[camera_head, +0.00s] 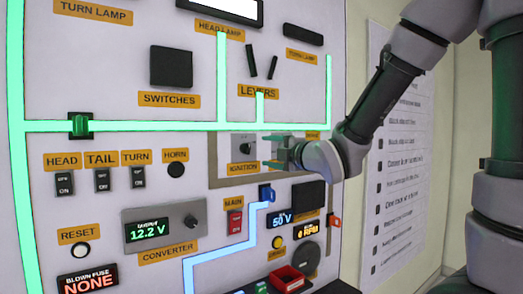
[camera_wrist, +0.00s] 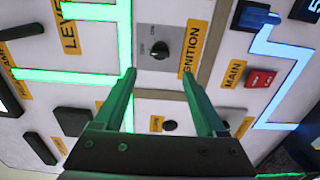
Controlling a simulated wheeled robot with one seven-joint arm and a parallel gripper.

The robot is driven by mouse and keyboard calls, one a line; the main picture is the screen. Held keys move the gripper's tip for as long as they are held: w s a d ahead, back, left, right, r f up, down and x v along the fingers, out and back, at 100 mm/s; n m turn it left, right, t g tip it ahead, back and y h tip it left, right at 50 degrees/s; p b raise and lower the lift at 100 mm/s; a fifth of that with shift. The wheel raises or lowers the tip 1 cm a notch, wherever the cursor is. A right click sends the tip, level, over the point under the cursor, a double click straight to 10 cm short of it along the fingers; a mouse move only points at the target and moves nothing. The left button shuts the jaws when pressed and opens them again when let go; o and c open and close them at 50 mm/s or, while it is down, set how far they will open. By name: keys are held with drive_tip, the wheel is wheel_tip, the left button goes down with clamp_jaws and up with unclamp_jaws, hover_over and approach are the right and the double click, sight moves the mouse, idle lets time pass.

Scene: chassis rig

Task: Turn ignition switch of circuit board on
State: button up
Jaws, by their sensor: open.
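The ignition switch is a small black knob (camera_head: 247,147) on a grey plate, above the orange "IGNITION" label (camera_head: 243,168) on the upright circuit board (camera_head: 110,215). In the wrist view the knob (camera_wrist: 163,49) lies ahead of and between the fingertips, with empty space around it. My gripper (camera_head: 268,152) is open, with green fingers, just right of the knob in the head view. In the wrist view my gripper (camera_wrist: 160,80) holds nothing and appears apart from the knob. The knob's exact setting is too small to tell.
A blue connector (camera_head: 266,192) and the red main switch (camera_head: 235,222) lie below the ignition. Glowing green lines (camera_head: 150,126) cross the board. A paper list (camera_head: 405,160) hangs on the right wall.

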sight(249, 149)
drive_tip(key=x, duration=1)
drive_tip(key=shift+w+a, duration=0.15)
drive_tip(key=shift+w, duration=0.1)
clamp_jaws()
